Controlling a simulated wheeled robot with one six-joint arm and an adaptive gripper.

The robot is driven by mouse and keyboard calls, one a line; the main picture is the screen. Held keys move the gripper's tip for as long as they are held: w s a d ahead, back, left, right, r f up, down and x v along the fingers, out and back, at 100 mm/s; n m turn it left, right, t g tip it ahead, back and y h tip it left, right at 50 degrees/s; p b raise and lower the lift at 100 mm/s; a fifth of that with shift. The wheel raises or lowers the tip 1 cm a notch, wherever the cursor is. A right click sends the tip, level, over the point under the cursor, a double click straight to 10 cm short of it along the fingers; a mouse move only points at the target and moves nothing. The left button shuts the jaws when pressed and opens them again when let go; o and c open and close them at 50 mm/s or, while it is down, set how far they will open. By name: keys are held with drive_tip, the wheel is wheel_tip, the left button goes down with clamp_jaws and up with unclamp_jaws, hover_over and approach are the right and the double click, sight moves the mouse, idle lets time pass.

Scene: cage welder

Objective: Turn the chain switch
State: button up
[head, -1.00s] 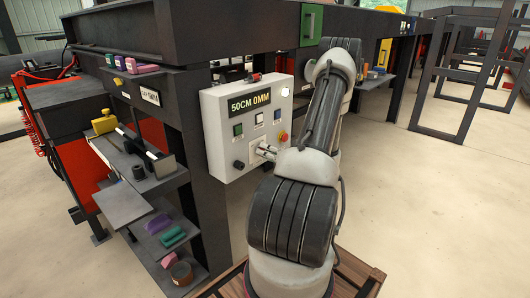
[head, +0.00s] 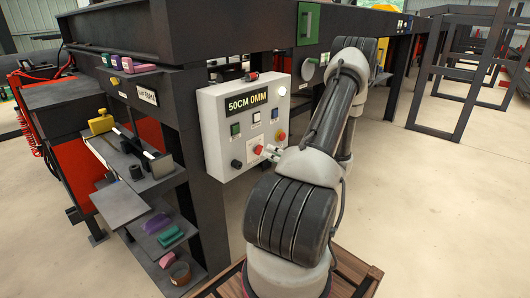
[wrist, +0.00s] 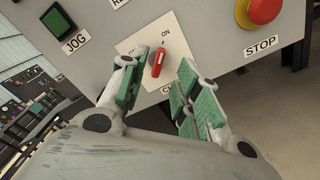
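The chain switch is a red knob (wrist: 157,62) on a white plate with an ON mark above it and a partly hidden "CH" label below. Its handle stands nearly upright in the wrist view, upper end leaning slightly right. In the head view the red knob (head: 258,149) sits low on the grey control box (head: 215,130). My gripper (wrist: 156,68) is open, its two green-padded fingers left and right of the knob in the picture, with visible gaps. In the head view my gripper (head: 271,153) is just right of the knob, apparently clear of it.
A red-and-yellow STOP button (wrist: 262,10) is at upper right, and a green JOG button (wrist: 57,20) at upper left. A black knob (head: 237,164) is left of the switch. Shelves with coloured blocks (head: 170,236) stand further left. Open floor (head: 440,220) lies right.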

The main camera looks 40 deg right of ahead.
drive_tip(key=s, duration=0.6)
drive_tip(key=shift+s+d, duration=0.2)
drive_tip(key=shift+s, duration=0.05)
